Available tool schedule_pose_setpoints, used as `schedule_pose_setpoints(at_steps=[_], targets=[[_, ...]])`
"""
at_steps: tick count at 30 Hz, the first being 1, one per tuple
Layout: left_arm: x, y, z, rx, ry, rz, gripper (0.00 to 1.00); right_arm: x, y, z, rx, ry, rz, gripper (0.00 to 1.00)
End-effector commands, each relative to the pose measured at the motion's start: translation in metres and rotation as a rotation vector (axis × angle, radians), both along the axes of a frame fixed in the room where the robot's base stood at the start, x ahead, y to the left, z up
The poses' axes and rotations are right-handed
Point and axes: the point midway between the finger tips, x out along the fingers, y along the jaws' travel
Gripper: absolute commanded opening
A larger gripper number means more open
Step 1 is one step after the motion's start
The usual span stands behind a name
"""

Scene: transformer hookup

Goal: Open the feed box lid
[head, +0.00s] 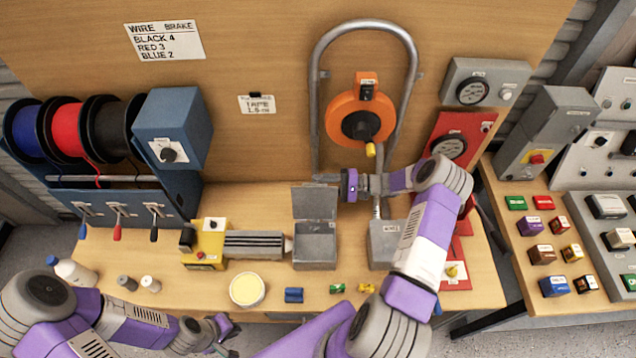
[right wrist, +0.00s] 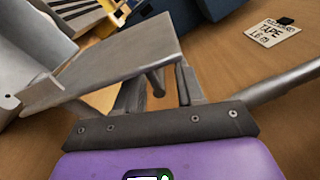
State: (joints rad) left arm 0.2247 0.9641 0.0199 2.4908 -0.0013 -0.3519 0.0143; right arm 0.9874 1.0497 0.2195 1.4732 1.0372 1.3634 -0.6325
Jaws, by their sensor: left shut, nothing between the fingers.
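A grey metal box (head: 315,250) stands at the middle of the bench. Its lid (head: 314,203) stands up at the back, so the box is open. The lid shows as a tilted grey plate in the right wrist view (right wrist: 115,62). My right gripper (head: 326,179) is just above and behind the lid's top right corner. Its fingers (right wrist: 160,92) are apart, with a short grey peg between them; I cannot tell whether they touch it. My left gripper (head: 228,340) is shut and empty, low at the front edge of the bench.
A second grey box (head: 382,252) with a label stands to the right, partly behind my right arm. A yellow machine (head: 205,245) is to the left. A metal pipe arch (head: 317,110) rises behind.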

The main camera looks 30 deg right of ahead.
Motion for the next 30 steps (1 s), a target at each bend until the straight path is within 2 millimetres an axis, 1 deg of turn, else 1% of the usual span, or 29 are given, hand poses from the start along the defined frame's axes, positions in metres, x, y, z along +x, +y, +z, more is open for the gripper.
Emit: schedule_pose_setpoints(at_steps=[1,4,12,14,18,20,30], targets=[[0.0000,0.0000,0.0020,0.000,0.000,0.000,0.00,0.0025,0.0047,0.0008,0.000,0.000,0.001,0.38],[0.0000,0.0001,0.0028,0.000,0.000,0.000,0.00,0.0056,0.0092,0.0000,0.000,0.000,-0.001,0.38],[-0.0001,0.0000,0.0024,0.000,0.000,0.000,0.00,0.0065,0.0107,-0.0006,0.000,0.000,-0.001,0.38],[-0.0001,0.0000,0.0024,0.000,0.000,0.000,0.00,0.0063,0.0107,-0.0006,0.000,0.000,-0.001,0.30],[-0.0001,0.0000,0.0024,0.000,0.000,0.000,0.00,0.0063,0.0106,-0.0005,0.000,0.000,-0.001,0.09],[-0.0001,0.0000,0.0024,0.000,0.000,0.000,0.00,0.0064,0.0105,-0.0002,0.000,0.000,-0.001,0.00],[0.0000,0.0001,0.0020,0.000,0.000,0.000,0.00,0.0076,0.0113,0.0014,-0.002,-0.006,0.001,0.00]])
